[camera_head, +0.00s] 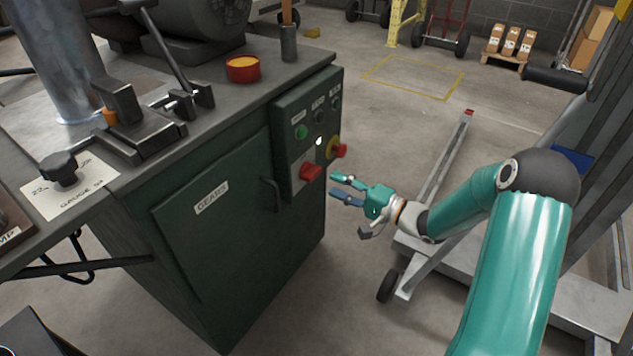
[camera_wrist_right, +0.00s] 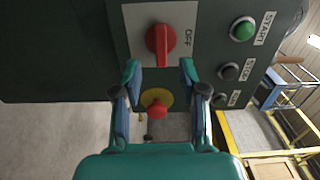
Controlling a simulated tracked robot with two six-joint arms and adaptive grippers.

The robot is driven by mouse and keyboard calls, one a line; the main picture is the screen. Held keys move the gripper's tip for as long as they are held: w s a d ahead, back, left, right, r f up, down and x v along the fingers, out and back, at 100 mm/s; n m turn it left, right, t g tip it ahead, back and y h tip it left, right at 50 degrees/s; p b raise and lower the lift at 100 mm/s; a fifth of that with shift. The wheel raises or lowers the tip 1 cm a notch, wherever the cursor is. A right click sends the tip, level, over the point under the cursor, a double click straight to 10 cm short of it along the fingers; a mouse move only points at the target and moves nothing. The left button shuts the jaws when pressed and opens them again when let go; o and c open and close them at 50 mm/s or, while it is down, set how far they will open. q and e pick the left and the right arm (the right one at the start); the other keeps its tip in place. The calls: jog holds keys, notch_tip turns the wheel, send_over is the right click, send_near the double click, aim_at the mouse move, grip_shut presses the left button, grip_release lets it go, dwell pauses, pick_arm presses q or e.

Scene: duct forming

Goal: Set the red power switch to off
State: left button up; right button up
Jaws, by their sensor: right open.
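The red power switch (camera_head: 311,172) is a rotary knob on a light plate low on the dark green control panel (camera_head: 284,134). In the right wrist view the red knob (camera_wrist_right: 160,45) points along the picture's vertical, with an OFF label (camera_wrist_right: 187,37) to its right. I cannot tell its setting. My right gripper (camera_head: 338,185) is open and empty, just right of the switch in the head view. In the wrist view its fingertips (camera_wrist_right: 160,70) lie either side of a line below the knob, apart from it. My left gripper is not in view.
A red emergency button on a yellow base (camera_head: 338,150) sits close to the switch; it also shows between my fingers in the wrist view (camera_wrist_right: 156,107). A green START button (camera_head: 301,132) and dark buttons are above. A GEARS door (camera_head: 215,215) has a protruding handle (camera_head: 270,194).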

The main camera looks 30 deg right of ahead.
aim_at(316, 176)
jog(key=b+x, duration=0.1)
jog(key=x, duration=0.5)
jog(key=shift+w+a+b, duration=0.15)
jog(key=shift+w+b, duration=0.15)
jog(key=shift+b, duration=0.05)
grip_shut()
